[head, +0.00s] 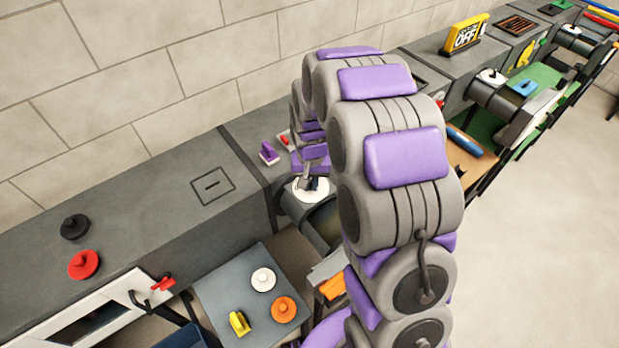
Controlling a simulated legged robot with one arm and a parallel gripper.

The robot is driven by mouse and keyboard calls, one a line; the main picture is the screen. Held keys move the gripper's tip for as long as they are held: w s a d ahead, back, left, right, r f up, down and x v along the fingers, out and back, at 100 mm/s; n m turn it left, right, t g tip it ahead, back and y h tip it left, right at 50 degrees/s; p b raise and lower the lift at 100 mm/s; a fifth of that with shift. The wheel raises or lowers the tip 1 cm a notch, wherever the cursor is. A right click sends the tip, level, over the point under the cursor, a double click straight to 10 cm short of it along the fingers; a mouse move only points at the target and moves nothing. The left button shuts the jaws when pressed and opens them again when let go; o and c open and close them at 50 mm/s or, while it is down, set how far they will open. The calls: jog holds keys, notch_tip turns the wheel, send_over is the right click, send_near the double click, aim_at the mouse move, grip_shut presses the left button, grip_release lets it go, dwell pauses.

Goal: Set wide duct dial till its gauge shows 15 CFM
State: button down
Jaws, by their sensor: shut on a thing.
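A round white dial (302,192) with a dark centre sits on top of a dark cylindrical duct (322,222), just right of the long grey bench. My gripper (311,184) points down onto the dial and is shut on its dark centre part. My purple and grey arm hides part of the duct and the space behind it. No gauge reading can be made out in this view, and the marks on the dial are too small to read.
A small purple-handled piece (268,152) stands on the bench left of my gripper. A grey side table (225,290) holds a white knob (263,279), an orange knob (284,309) and a yellow piece (239,322). More white dials (490,77) stand farther right. Open floor lies at right.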

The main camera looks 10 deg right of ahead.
jog(key=shift+s+d+n+p, duration=0.1)
jog(key=shift+s+n+p, duration=0.15)
jog(key=shift+n, duration=0.35)
jog(key=shift+f, duration=0.1)
jog(key=c, duration=1.2)
grip_release()
jog(key=shift+w, duration=0.1)
jog(key=shift+o, duration=0.2)
jog(key=shift+r, duration=0.2)
notch_tip(320, 180, up, 17)
jog(key=p, duration=0.2)
jog(key=shift+p, duration=0.3)
